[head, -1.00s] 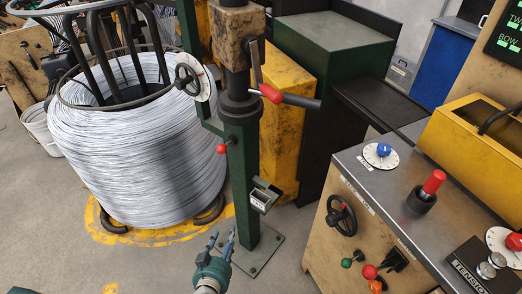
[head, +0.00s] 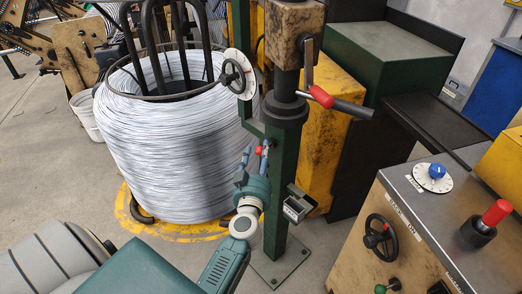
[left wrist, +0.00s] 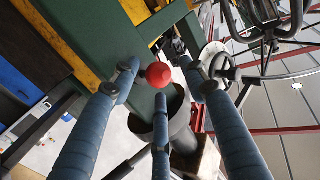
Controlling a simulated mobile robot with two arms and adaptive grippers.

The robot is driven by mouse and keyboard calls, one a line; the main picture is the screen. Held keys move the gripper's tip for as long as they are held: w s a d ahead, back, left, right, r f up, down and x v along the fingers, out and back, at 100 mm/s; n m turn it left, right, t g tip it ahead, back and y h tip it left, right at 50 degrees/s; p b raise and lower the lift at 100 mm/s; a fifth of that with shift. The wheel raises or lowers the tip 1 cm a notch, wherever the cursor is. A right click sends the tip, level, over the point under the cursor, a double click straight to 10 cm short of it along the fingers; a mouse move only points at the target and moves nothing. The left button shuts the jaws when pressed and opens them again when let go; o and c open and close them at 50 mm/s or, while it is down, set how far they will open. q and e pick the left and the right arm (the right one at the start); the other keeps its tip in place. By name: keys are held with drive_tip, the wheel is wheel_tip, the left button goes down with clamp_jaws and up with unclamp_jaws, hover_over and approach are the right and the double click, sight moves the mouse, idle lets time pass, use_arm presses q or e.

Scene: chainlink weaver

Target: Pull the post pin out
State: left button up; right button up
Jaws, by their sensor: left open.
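The post pin shows as a red ball knob (head: 259,150) on the left side of the green post (head: 281,180), below the dark collar. In the left wrist view the red knob (left wrist: 158,75) is large, near the middle of the picture. My left gripper (head: 256,156) is open, pointing up at the knob from below. In the left wrist view its three blue fingers (left wrist: 158,88) spread around the knob, with gaps visible. My right gripper is not in view.
A large wire coil (head: 165,140) stands close left of the post. A dial with a handwheel (head: 237,75) and a red-tipped lever (head: 320,96) sit above the knob. A small box (head: 297,205) juts from the post's right side. A control bench (head: 410,215) stands at right.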

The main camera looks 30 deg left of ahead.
use_arm(q)
drive_tip(key=shift+x, duration=1.05)
clamp_jaws()
drive_tip(key=s, duration=0.2)
drive_tip(key=s+a+p, duration=0.1)
drive_tip(key=s, duration=0.1)
drive_tip(key=shift+s+p, duration=0.3)
